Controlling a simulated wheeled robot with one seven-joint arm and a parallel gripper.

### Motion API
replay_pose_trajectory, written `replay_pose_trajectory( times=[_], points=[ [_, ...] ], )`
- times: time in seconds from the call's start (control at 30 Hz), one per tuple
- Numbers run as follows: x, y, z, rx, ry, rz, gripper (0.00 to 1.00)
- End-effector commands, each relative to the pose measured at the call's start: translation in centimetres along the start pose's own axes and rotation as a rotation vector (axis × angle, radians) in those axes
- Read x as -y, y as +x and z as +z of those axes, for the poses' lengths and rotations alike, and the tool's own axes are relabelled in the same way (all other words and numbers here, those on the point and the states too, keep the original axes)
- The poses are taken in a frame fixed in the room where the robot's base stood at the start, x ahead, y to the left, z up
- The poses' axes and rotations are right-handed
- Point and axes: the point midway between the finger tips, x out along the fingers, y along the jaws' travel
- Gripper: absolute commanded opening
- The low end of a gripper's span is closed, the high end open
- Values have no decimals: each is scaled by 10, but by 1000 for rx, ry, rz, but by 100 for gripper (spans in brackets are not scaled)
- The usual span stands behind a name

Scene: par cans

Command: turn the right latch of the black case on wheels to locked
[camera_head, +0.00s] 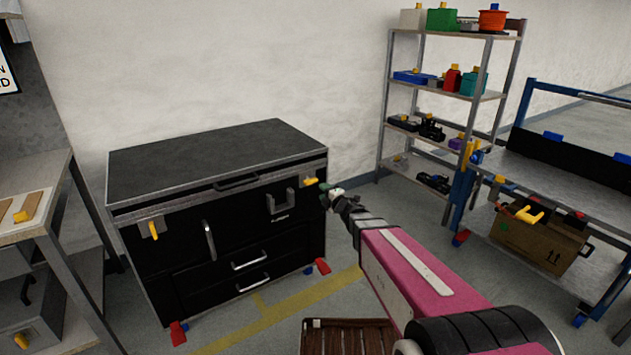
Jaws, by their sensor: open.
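The black case (215,225) on wheels stands against the wall, left of centre, with its lid down. Its right latch (310,181) is a small yellow handle near the front's upper right corner, lying roughly sideways. Its left latch (153,230) is yellow and hangs roughly downward. My gripper (328,196) is open, just right of and slightly below the right latch in the picture. I cannot tell whether it touches the latch. The fingers are small here, and nothing shows between them.
A shelf rack (440,95) with boxes and tools stands at the back right. A blue-framed cart (545,185) is at the right, with a cardboard box on its lower level. A bench (50,190) stands at the left. A slatted brown crate (345,337) is low in front.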

Motion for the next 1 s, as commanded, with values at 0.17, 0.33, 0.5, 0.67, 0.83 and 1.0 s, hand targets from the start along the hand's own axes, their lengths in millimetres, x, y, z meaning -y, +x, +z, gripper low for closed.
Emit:
replay_pose_trajectory(
  times=[0.17,0.33,0.5,0.67,0.83,1.0],
  points=[
    [0,17,1,0,2,1,43],
    [1,44,2,2,3,0,43],
    [1,75,2,2,3,0,43],
    [1,97,2,3,4,0,43],
    [0,106,1,3,4,0,43],
    [0,105,1,4,5,-1,43]
  ],
)
